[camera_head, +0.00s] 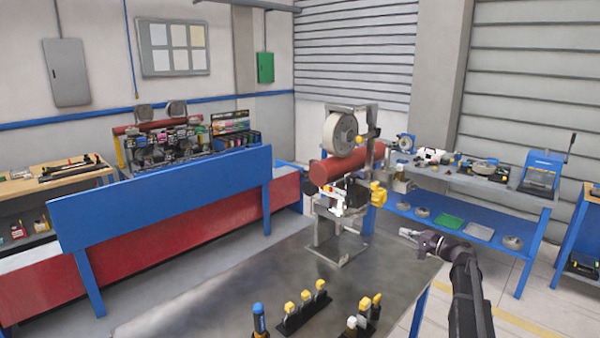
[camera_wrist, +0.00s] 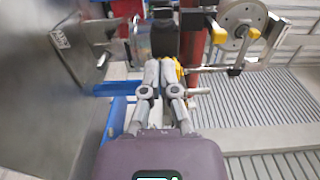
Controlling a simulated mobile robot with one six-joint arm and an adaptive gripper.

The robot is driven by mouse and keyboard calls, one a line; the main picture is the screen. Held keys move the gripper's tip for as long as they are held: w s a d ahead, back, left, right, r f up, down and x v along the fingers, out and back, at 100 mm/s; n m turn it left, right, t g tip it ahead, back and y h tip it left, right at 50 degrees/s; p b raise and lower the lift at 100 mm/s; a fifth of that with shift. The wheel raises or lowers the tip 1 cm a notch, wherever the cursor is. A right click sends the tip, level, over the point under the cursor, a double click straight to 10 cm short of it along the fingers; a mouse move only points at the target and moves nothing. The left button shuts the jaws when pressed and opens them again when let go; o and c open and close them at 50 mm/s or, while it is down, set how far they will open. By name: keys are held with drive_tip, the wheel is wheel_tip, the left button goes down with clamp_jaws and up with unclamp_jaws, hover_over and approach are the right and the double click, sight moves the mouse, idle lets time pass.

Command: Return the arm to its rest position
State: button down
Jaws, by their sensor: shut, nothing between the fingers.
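My gripper (camera_head: 410,235) is at the right edge of the grey metal table in the head view, on the end of my dark arm. It is just right of the base of the machine (camera_head: 338,170) with the red cylinder and white reel. In the wrist view my gripper (camera_wrist: 158,66) points forward with its fingers together and nothing between them. The machine's reel (camera_wrist: 236,20) and its yellow parts show beyond the fingers there. I cannot tell from these frames how close the fingertips are to the machine.
The metal table (camera_head: 225,290) has several yellow-topped tools (camera_head: 305,305) and a blue-topped tool (camera_head: 259,320) at its front. A blue workbench (camera_head: 470,182) with trays and small items stands behind on the right. Open floor (camera_head: 500,320) lies right of the table.

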drive_tip(key=s+a+f+n+g+h, duration=0.45)
drive_tip(key=s+a+f+g, duration=0.35)
drive_tip(key=s+a+f, duration=0.65)
drive_tip(key=s+a+f+n+g+h, duration=0.1)
drive_tip(key=s+f+h, duration=0.1)
drive_tip(key=s, duration=0.4)
drive_tip(key=s+a+f+n+g+h+b, duration=0.1)
drive_tip(key=s+n+g+h, duration=0.1)
drive_tip(key=s, duration=0.4)
drive_tip(key=s+a+f+n+g+h, duration=0.1)
drive_tip(key=s+f+h, duration=0.1)
drive_tip(key=s+h, duration=0.2)
drive_tip(key=s, duration=0.3)
drive_tip(key=shift+a+f+g, duration=0.3)
drive_tip(key=shift+a+n+h, duration=0.1)
drive_tip(key=shift+n+h, duration=0.15)
